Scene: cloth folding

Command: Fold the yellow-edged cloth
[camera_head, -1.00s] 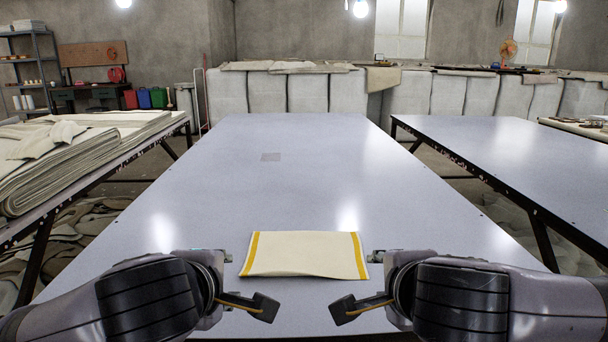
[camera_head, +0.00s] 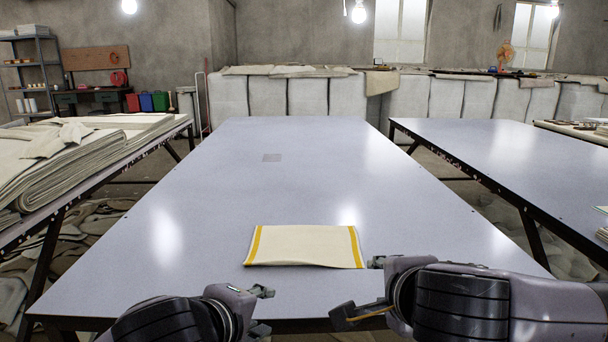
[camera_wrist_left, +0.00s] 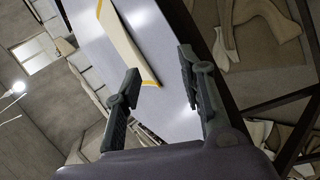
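The cream cloth (camera_head: 305,246) with yellow stripes along its left and right edges lies flat near the front of the middle table. It looks like a neat rectangle, with its near edge slightly raised at the right. My left gripper (camera_head: 262,311) is open and empty, in front of and below the cloth's left side, apart from it. In the left wrist view, its two fingers (camera_wrist_left: 160,72) are spread, with the cloth (camera_wrist_left: 126,42) beyond them. My right gripper (camera_head: 360,290) appears open and empty, its upper fingertip close to the cloth's near right corner; contact cannot be told.
A table with stacked cloth (camera_head: 60,165) stands at the left. Another table (camera_head: 510,155) stands at the right.

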